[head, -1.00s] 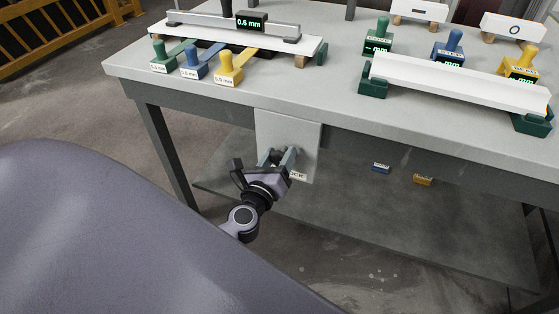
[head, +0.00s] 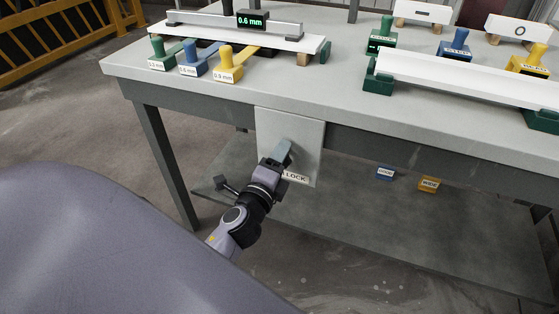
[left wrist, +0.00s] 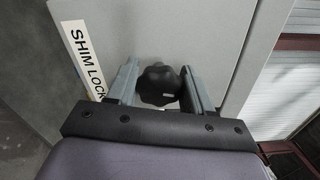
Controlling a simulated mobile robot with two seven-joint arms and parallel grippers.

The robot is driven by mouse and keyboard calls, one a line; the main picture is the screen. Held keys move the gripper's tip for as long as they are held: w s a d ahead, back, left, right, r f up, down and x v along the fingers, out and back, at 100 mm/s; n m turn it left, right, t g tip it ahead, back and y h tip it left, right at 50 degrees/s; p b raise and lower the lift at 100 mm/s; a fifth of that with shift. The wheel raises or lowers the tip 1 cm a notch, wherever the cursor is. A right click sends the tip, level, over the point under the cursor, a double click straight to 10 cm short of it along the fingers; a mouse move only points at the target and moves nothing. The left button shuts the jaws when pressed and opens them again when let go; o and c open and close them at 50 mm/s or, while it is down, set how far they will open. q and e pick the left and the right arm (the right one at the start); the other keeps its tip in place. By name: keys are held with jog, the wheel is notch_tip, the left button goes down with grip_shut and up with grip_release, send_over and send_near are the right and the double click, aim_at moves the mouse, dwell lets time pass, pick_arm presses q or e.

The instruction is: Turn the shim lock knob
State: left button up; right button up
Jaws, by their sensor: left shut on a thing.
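The shim lock knob (left wrist: 160,84) is a black, lobed knob on a grey panel (head: 305,135) that hangs from the front edge of the table. In the left wrist view it sits between the two grey fingers of my left gripper (left wrist: 158,90). In the head view the left gripper (head: 279,153) is at the panel, rolled so that its fingers overlap, and it hides the knob. The gripper is shut on the knob. A white label (left wrist: 82,58) reading SHIM LOCK is beside the knob. My right gripper is not in view.
The table (head: 330,95) carries a gauge reading 0.6 mm (head: 252,20) over a white board, with green, blue and yellow (head: 228,66) shims in front. Another white board (head: 460,80) rests on green supports at the right. A lower shelf (head: 350,225) lies below.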

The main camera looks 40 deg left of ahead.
pick_arm(q)
jog(key=shift+f+n, duration=0.1)
jog(key=shift+n, duration=1.1)
jog(key=o, duration=1)
jog(key=shift+s, duration=0.1)
